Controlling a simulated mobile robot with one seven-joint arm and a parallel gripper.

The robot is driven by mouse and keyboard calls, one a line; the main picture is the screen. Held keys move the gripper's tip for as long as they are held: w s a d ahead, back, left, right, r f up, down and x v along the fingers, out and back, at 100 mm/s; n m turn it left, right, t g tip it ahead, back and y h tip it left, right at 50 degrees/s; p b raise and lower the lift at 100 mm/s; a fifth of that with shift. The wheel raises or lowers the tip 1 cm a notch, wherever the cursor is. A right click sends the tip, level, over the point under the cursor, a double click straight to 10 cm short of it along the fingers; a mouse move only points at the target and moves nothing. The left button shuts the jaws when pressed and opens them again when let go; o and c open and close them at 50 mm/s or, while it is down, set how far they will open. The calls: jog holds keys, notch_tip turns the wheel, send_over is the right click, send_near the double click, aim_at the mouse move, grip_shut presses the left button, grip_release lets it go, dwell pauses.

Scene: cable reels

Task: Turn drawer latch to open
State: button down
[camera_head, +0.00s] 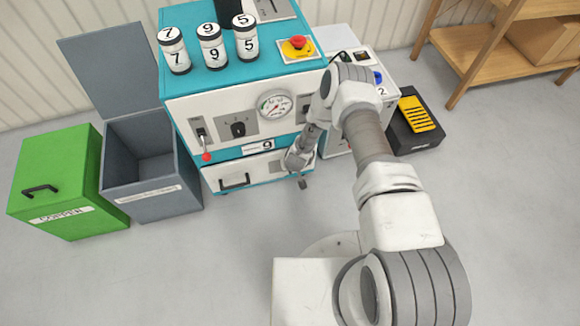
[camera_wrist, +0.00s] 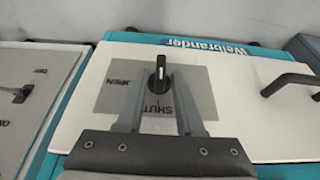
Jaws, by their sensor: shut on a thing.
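The drawer (camera_head: 262,172) is a white front low on the teal-edged machine, and it looks closed. Its latch (camera_wrist: 160,68) is a small black knob with a pale line, on a grey plate (camera_wrist: 205,96) lettered SHUT and OPEN. In the wrist view the knob stands upright in the picture, with SHUT below it and OPEN to its left. My gripper (camera_wrist: 161,80) has its two fingers on either side of the knob, shut on it. In the head view my gripper (camera_head: 297,160) is at the drawer's right side and hides the latch.
The drawer's black handle (camera_head: 235,182) is left of my gripper; it also shows in the wrist view (camera_wrist: 290,82). A red-tipped lever (camera_head: 207,156) sticks out above the drawer. Grey (camera_head: 150,192) and green (camera_head: 55,185) bins stand left. Floor in front is clear.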

jog(key=shift+d+y, duration=0.15)
jog(key=shift+y, duration=0.15)
jog(key=shift+w+d+f+m+g+y, duration=0.1)
jog(key=shift+d+f+m+g+y, duration=0.2)
jog(key=shift+y, duration=1.25)
jog(key=shift+w+d+r+m+g+y, duration=0.15)
jog(key=shift+m+g+y, duration=0.25)
jog(key=shift+y, duration=1.1)
jog(key=shift+d+f+m+g+y, duration=0.2)
jog(key=shift+f+m+g+y, duration=0.15)
jog(key=shift+y, duration=1.2)
jog(key=shift+m+y, duration=0.25)
jog(key=shift+y, duration=0.45)
